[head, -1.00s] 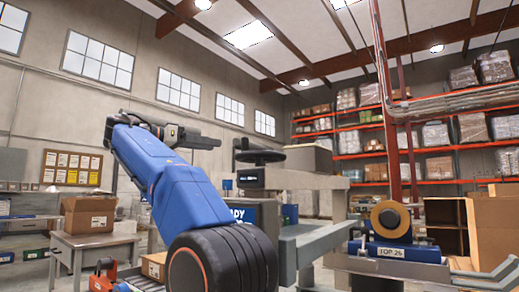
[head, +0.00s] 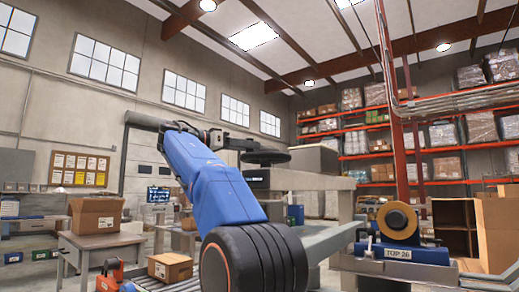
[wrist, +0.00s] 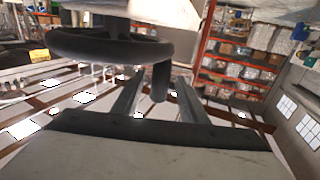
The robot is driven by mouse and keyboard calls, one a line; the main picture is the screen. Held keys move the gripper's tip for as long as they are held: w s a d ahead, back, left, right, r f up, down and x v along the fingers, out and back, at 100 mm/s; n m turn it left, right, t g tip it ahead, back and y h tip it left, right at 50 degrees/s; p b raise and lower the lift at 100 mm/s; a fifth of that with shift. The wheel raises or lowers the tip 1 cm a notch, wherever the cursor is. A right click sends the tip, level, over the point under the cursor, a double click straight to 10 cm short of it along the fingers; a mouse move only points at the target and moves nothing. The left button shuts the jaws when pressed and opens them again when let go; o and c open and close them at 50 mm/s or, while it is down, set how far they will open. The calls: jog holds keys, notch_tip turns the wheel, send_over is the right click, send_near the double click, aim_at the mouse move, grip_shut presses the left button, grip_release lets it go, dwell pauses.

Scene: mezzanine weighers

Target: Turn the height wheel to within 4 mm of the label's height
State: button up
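The height wheel (head: 267,157) is a dark horizontal ring on top of the grey machine (head: 310,182). In the wrist view, which is upside down, its thick black rim (wrist: 105,47) fills the upper left, and a dark peg-like handle (wrist: 160,84) stands off it. My gripper (wrist: 158,77) is open, with its two grey fingers on either side of the handle; I cannot tell whether either touches it. In the head view my gripper (head: 240,144) is at the wheel's left side. A white label (head: 398,254) reading "TOP 26" is on the blue roll holder below right.
A tan roll (head: 397,221) sits on the blue holder. An open carton (head: 490,232) stands at right. A table (head: 100,243) with a cardboard box (head: 97,215) is at left. A red post (head: 400,140) rises behind the machine.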

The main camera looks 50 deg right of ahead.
jog(key=shift+x, duration=2.55)
grip_shut()
